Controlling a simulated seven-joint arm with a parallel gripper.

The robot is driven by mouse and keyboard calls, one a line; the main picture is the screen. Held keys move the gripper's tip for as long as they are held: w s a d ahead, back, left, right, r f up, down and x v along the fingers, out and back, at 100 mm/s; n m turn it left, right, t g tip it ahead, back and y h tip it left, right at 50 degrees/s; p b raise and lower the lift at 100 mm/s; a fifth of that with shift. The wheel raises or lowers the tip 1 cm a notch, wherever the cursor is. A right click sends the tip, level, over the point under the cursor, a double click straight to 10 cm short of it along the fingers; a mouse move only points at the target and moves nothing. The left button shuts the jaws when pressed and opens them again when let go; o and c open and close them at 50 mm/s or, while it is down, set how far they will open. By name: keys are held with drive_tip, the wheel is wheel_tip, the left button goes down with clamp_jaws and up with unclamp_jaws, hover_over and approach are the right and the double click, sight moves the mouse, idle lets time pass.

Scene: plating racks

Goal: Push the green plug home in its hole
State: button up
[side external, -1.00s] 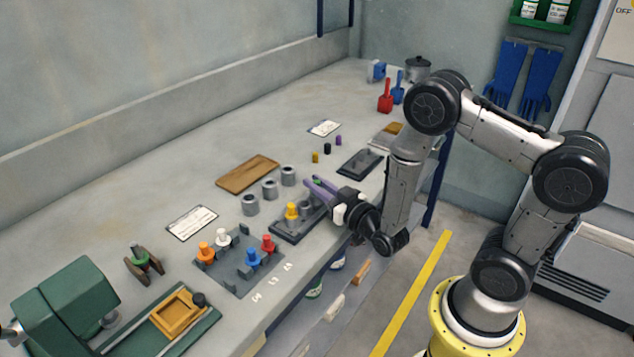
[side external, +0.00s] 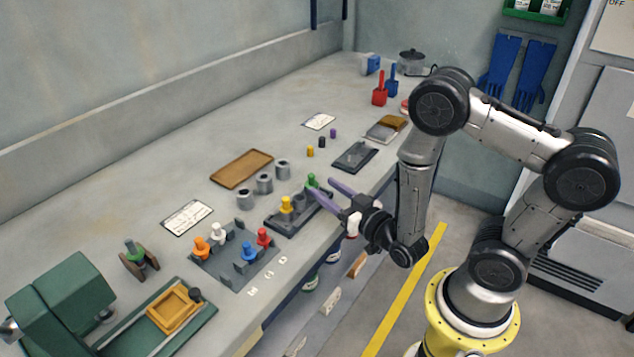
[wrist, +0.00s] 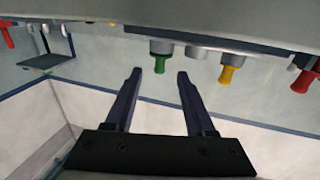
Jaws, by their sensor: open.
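The green plug (side external: 311,181) stands upright at the far right end of a dark rack block (side external: 275,224), next to a grey collar and a yellow plug (side external: 286,205). My gripper (side external: 323,189) has long purple fingers. They are spread open on the right side of the green plug and hold nothing. In the wrist view the green plug (wrist: 159,63) shows between and beyond the two fingertips, apart from both, under a grey collar. The yellow plug (wrist: 229,72) is to its right. How deep the green plug sits in its hole is hidden.
A grey rack (side external: 225,262) with orange, white, blue and red plugs stands to the left. Several grey collars (side external: 264,183) and a brown tray (side external: 241,169) lie behind. A dark flat block (side external: 354,156) is to the right, with small pegs beyond the rack.

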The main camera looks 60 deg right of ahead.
drive_tip(key=shift+v, duration=0.95)
drive_tip(key=shift+c, duration=0.3)
drive_tip(key=shift+r, duration=0.1)
drive_tip(key=shift+c, duration=1.1)
wheel_tip(320, 180, up, 5)
drive_tip(key=shift+f, duration=0.2)
clamp_jaws()
wheel_tip(320, 180, up, 11)
drive_tip(key=n+g+y, duration=0.4)
drive_tip(key=n+g, duration=0.1)
drive_tip(key=g, duration=1.2)
hover_over(311, 175)
drive_tip(key=shift+f, duration=5.75)
